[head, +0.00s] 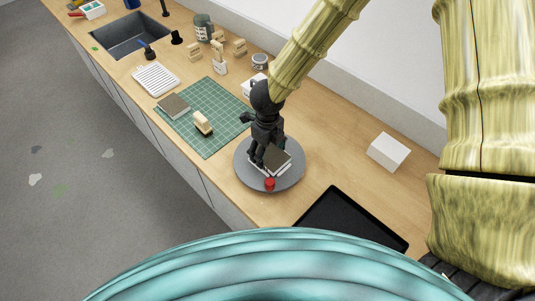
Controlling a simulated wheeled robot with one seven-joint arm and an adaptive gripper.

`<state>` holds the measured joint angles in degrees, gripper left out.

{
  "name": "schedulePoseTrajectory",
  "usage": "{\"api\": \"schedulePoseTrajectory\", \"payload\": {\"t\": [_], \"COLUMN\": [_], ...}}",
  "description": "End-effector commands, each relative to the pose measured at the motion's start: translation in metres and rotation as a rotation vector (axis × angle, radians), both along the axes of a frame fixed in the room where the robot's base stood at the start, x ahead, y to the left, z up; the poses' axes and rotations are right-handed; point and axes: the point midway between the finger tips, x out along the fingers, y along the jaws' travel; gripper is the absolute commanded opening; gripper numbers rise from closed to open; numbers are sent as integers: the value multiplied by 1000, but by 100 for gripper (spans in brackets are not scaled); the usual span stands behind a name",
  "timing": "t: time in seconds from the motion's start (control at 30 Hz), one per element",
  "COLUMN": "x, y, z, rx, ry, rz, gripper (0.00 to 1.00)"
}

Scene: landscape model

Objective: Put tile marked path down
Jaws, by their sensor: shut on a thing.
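My gripper (258,160) points down over a grey round turntable (243,177) and is shut on a tile (277,158) with a dark top and pale sides. The tile is at or just above the turntable; I cannot tell if it touches. My fingers hide part of it, and no marking can be read. Another tile (173,106) with a brownish-grey top lies on the green cutting mat (208,142), apart from my gripper.
A small red object (270,184) stands at the turntable's front edge, close to the held tile. A brush-like block (202,123) lies on the mat. A black tray (352,222) and a white block (389,151) are to the right. A sink (130,35) is far left.

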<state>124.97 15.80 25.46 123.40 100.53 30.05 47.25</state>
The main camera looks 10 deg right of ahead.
Motion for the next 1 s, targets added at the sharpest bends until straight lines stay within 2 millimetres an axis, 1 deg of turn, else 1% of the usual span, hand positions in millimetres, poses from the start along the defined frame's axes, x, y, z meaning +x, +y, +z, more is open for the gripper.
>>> {"api": "schedulePoseTrajectory", "payload": {"t": [0.03, 0.3, 0.47, 0.5, 0.57, 0.6, 0.9, 1.0], "x": [0, 0, 0, 0, 0, 0, 0, 0], "y": [0, 0, 0, 0, 0, 0, 0, 0], "z": [-2, -1, -5, -4, -4, -4, -4, -1], "rx": [0, 0, 0, 0, 0, 0, 0, 1], "ry": [0, 0, 0, 0, 0, 0, 0, -1], "rz": [0, 0, 0, 0, 0, 0, 0, 0], "gripper": [45, 45, 45, 80, 91, 94, 94, 94]}}
